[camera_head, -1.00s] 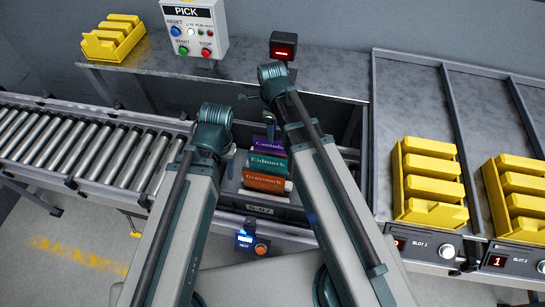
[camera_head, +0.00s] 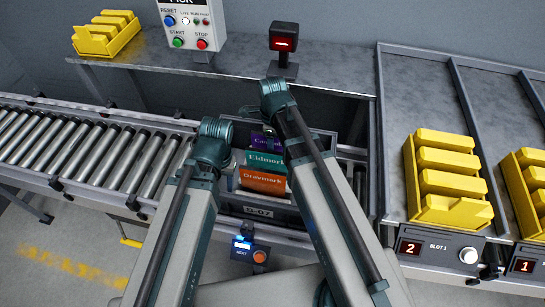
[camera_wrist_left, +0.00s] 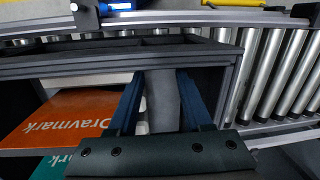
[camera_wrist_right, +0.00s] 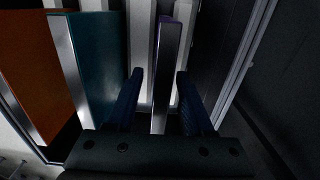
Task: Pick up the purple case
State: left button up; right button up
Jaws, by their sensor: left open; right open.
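The purple case (camera_head: 266,141) stands in the grey tote (camera_head: 268,211) at the back of a row, partly hidden by my right arm in the head view. In the right wrist view its purple-edged narrow side (camera_wrist_right: 164,75) rises between the two fingers of my right gripper (camera_wrist_right: 158,95), which is open around it. I cannot tell whether either finger touches it. My left gripper (camera_wrist_left: 158,95) is open at the tote's wall, beside the orange case, with a grey strip between its fingers. In the head view my left gripper (camera_head: 231,172) is at the tote's left side.
A teal case (camera_head: 265,161) and an orange case (camera_head: 263,181) stand in front of the purple one. A roller conveyor (camera_head: 85,150) runs to the left. Yellow bins (camera_head: 447,180) sit at the right. A box with buttons (camera_head: 190,25) and a red-lit device (camera_head: 284,40) stand behind.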

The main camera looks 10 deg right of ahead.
pick_arm(q)
notch_tip(320, 180, down, 2)
jog(key=shift+f+b, duration=0.25)
jog(key=shift+b, duration=0.5)
pick_arm(e)
notch_tip(320, 180, down, 2)
jog(key=shift+f, duration=0.25)
grip_shut()
